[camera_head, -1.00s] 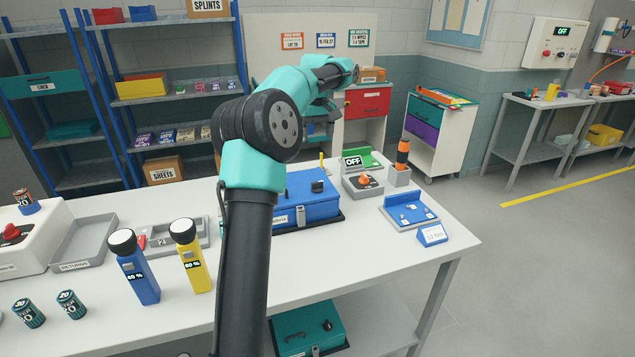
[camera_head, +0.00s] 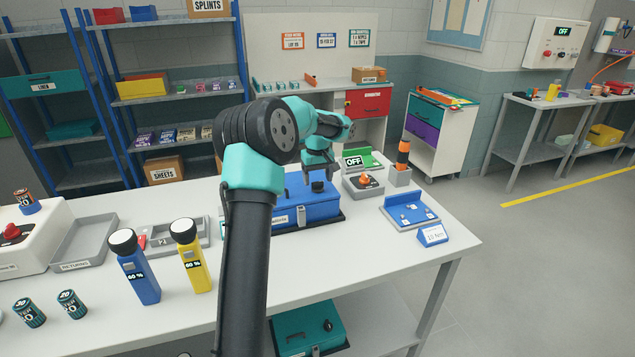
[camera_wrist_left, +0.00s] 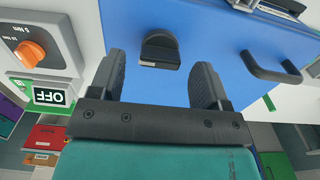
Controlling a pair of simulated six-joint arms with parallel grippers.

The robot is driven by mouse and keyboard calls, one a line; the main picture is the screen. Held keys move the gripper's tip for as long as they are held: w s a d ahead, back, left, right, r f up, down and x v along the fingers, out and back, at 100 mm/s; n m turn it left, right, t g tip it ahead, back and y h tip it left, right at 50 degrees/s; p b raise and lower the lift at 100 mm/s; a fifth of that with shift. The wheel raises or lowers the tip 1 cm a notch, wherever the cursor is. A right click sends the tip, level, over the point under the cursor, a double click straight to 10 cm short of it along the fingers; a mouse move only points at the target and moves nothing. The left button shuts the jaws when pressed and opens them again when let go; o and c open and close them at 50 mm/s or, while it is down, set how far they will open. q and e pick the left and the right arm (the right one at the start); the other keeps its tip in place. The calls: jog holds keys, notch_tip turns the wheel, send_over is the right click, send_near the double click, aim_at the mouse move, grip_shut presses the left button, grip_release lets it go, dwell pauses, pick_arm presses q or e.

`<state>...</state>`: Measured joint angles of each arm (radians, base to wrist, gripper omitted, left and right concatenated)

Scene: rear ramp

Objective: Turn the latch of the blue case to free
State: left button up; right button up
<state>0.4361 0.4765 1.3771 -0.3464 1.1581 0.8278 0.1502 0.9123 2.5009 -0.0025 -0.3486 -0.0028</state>
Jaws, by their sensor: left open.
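The blue case (camera_head: 302,208) lies shut on the white table in the head view, partly behind my left arm. Its black latch knob (camera_head: 318,187) stands on the lid. In the left wrist view the blue lid (camera_wrist_left: 220,40) fills the top, with the latch knob (camera_wrist_left: 160,50) and a black handle (camera_wrist_left: 270,65). My left gripper (camera_head: 318,176) is above the lid. In the wrist view its fingers (camera_wrist_left: 160,80) are open, with the knob a little ahead of the gap between them and nothing held. My right gripper is not in view.
Right of the case stand a grey box with an orange dial (camera_head: 364,181), an OFF sign (camera_head: 353,161) and a blue tray (camera_head: 411,208). Yellow (camera_head: 190,255) and blue (camera_head: 136,267) handheld devices stand left of my arm. The table's front right is clear.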

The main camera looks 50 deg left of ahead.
pick_arm(q)
jog(key=shift+f, duration=0.9)
jog(key=shift+c, duration=0.2)
jog(key=c, duration=0.9)
